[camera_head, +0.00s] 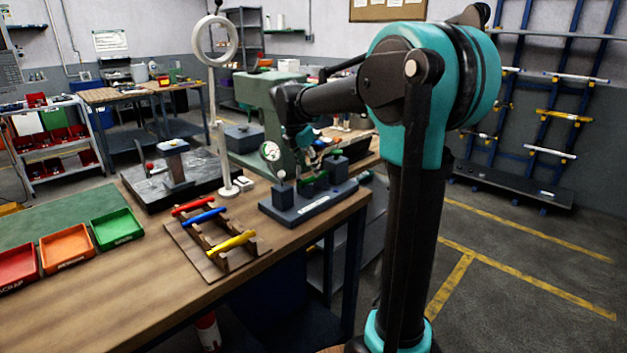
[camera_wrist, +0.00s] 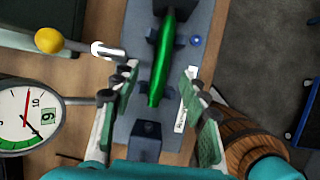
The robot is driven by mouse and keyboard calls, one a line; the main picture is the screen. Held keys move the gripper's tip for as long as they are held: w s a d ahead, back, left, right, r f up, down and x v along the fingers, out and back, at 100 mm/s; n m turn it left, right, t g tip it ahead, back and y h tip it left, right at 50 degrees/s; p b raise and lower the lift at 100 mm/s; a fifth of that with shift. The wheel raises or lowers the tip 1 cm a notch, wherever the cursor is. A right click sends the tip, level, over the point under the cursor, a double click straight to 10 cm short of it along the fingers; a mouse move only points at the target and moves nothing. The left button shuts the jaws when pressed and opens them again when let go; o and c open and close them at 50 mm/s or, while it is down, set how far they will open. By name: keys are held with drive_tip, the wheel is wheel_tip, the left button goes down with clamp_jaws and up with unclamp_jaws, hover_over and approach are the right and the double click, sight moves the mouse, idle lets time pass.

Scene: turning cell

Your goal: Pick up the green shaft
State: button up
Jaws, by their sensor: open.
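The green shaft (camera_wrist: 163,62) lies lengthwise on supports of a blue-grey bench fixture (camera_wrist: 205,30) in the wrist view. Part of the green shaft also shows in the head view (camera_head: 314,183), partly hidden by the fixture's posts. My gripper (camera_wrist: 160,85) is open, with one pad on each side of the shaft's near end. Both pads look apart from the shaft. In the head view my arm reaches down over the fixture, and the fingers are hard to make out.
A dial gauge (camera_wrist: 30,115) stands close left of my gripper. A rack (camera_head: 212,262) holds red, blue and yellow shafts. Red (camera_head: 17,262), orange (camera_head: 67,247) and green (camera_head: 117,228) trays stand at the left. A ring on a white post (camera_head: 217,105) rises behind.

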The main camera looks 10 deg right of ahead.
sight(313, 176)
drive_tip(key=shift+x, duration=1.9)
drive_tip(key=shift+d, duration=0.1)
drive_tip(key=shift+c, duration=0.5)
clamp_jaws()
